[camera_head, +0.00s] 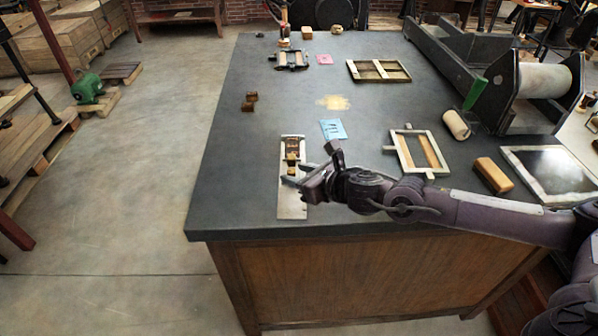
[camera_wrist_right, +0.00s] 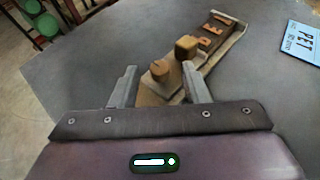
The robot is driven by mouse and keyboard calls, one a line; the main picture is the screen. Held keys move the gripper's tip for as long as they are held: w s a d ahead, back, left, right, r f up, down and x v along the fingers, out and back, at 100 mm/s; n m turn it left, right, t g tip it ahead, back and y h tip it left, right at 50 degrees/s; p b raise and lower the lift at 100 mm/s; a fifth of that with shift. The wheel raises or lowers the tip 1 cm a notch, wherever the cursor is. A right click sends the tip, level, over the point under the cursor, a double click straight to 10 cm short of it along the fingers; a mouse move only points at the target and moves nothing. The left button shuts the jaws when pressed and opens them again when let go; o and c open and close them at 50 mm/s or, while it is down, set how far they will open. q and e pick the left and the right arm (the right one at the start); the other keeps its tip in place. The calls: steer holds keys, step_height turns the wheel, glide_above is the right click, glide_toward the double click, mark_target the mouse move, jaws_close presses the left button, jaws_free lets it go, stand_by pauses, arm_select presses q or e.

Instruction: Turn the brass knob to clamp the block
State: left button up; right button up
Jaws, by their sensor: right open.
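The brass knob (camera_wrist_right: 160,71), a short round cylinder with a dark line on its top, stands on the near end of a long narrow tray (camera_wrist_right: 238,40). A squarish brown block (camera_wrist_right: 187,47) sits just beyond it, and letter pieces (camera_wrist_right: 211,32) lie farther along the tray. In the head view the tray (camera_head: 291,211) lies near the table's front left. My right gripper (camera_head: 297,175) is over it. In the right wrist view the open fingers (camera_wrist_right: 161,88) stand apart on either side of the knob, with nothing held. Whether they touch it is unclear. My left gripper is not in view.
A pale frame (camera_head: 416,152), a wooden block (camera_head: 492,174) and a dark slab (camera_head: 551,170) lie to the right. A press with a roller (camera_head: 545,81) stands at the right back. The tabletop left of the tray is clear.

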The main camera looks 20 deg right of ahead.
jaws_close()
stand_by(0.3)
